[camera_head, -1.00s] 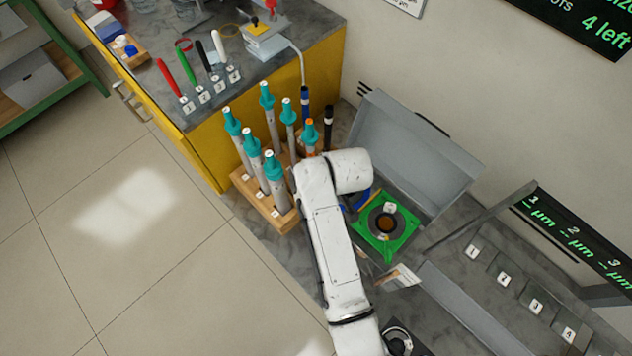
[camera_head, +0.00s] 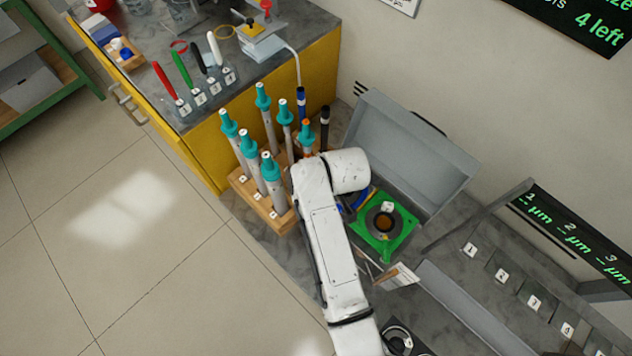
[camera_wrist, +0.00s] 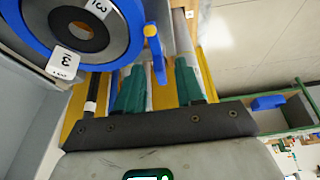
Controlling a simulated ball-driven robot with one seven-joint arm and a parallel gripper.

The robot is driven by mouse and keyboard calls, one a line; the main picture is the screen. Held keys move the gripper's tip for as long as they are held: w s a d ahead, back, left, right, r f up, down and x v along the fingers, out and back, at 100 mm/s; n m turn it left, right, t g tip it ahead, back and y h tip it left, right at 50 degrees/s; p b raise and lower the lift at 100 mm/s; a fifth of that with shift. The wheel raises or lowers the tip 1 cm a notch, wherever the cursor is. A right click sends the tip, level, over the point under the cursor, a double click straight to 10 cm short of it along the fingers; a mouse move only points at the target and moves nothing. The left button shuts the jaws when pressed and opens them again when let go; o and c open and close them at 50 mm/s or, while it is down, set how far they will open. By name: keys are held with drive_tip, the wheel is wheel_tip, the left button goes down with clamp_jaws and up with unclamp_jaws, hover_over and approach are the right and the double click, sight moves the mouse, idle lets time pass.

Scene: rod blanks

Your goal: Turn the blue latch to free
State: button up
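In the wrist view a narrow blue piece (camera_wrist: 158,62) with a yellow knob at its top stands beside a large blue ring (camera_wrist: 128,50); it looks like the blue latch, but I cannot be sure. The ring has a dark centre and white number tags. In the head view a little blue (camera_head: 357,201) shows between my arm and a green plate (camera_head: 382,250). My gripper shows in the wrist view as a dark bar (camera_wrist: 160,126) across the lower part, just below the blue piece.
Teal-topped rods stand in a wooden rack (camera_head: 282,224) left of my arm. The green plate lies before a grey open lid (camera_head: 410,150). A yellow-fronted bench (camera_head: 212,160) is behind the rack. Numbered slots lie at the right. The floor at left is clear.

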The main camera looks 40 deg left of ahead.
drive_tip(key=v, duration=1)
drive_tip(key=shift+r, duration=0.35)
drive_tip(key=shift+d, duration=0.1)
